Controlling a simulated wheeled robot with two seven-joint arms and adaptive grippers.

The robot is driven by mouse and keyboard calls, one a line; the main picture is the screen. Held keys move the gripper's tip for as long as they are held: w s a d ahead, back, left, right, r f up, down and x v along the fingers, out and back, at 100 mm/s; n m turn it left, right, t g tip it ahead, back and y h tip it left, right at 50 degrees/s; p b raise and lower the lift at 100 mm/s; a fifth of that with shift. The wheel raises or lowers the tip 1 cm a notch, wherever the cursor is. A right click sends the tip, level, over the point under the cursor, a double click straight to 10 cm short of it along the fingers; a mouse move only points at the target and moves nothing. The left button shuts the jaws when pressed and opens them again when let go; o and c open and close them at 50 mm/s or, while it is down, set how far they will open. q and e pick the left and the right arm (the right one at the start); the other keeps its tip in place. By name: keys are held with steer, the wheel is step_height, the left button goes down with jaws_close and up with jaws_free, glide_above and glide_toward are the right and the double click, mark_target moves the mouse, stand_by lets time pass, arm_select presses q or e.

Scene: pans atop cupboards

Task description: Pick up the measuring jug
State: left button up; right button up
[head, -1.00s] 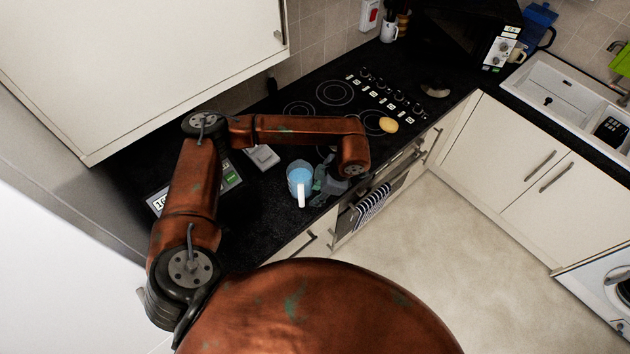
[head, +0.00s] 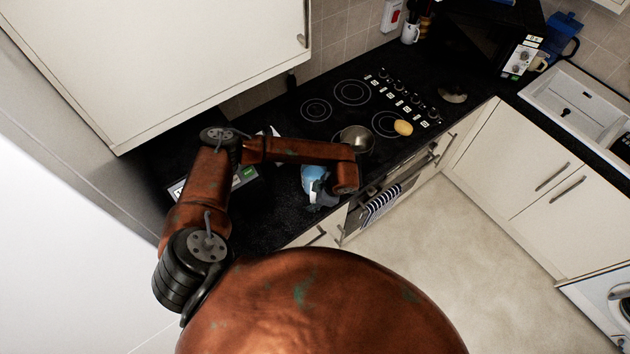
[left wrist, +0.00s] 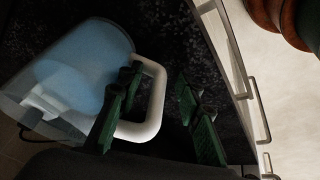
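The measuring jug (head: 312,174), clear with a blue tint and a white handle, stands on the black worktop. My left gripper (head: 323,192) is at its near side and partly covers it. In the left wrist view the jug (left wrist: 75,70) fills the left, with its handle (left wrist: 152,100) reaching between the green fingers of my open left gripper (left wrist: 158,84). One finger overlaps the handle's loop; the other is beyond the handle's outer side, with a gap. I cannot tell if either finger touches. My right gripper is not in view.
A metal pan (head: 357,138) and a yellow object (head: 403,128) are by the hob (head: 350,93). A scale-like device (head: 245,176) lies left of the jug, partly behind my arm. A wall cupboard (head: 160,60) hangs above left. The counter's front edge is close to the gripper.

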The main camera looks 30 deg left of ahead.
arm_select(q)
steer(key=shift+f, duration=0.2)
steer(key=shift+c, duration=0.7)
jaws_close()
steer(key=shift+w, duration=0.1)
